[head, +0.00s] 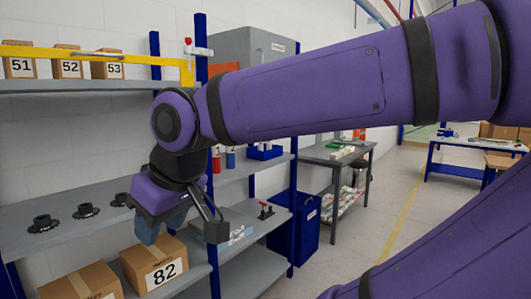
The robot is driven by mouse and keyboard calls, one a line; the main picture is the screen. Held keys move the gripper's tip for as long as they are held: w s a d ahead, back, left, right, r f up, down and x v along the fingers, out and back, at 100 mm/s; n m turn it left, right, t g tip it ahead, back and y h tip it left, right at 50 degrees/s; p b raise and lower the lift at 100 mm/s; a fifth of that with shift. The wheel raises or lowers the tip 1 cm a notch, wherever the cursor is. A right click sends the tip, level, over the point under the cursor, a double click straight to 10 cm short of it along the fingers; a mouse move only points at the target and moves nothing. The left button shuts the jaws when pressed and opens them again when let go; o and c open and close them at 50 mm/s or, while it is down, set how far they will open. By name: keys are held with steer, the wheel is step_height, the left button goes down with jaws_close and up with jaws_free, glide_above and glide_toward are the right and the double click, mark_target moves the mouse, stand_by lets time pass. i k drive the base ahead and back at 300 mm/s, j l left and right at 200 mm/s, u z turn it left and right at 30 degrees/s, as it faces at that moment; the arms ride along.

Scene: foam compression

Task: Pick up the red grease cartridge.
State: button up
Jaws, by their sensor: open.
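A red cartridge (216,161) stands upright on the middle shelf, just right of my wrist. Its left side is partly hidden behind my arm. My gripper (147,234) hangs to the left of and lower than the cartridge in the picture, pointing down in front of the shelves. It is open, apart from the cartridge, and I see nothing held in it. Its fingers show only in part.
A blue cartridge (230,160) stands close beside the red one. A blue bin (264,152) is to their right. Black flanged parts (86,210) and box 82 (158,268) lie around my gripper.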

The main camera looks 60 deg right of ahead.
mark_target(217, 164)
steer(key=z, duration=1.4)
steer(key=i+l, duration=0.2)
steer(key=i, duration=0.3)
steer(key=i+l, duration=0.15)
steer(key=i, duration=0.35)
steer(key=i+l+z, duration=0.1)
steer(key=i, duration=0.4)
steer(key=i+l, duration=0.25)
steer(key=i, duration=0.25)
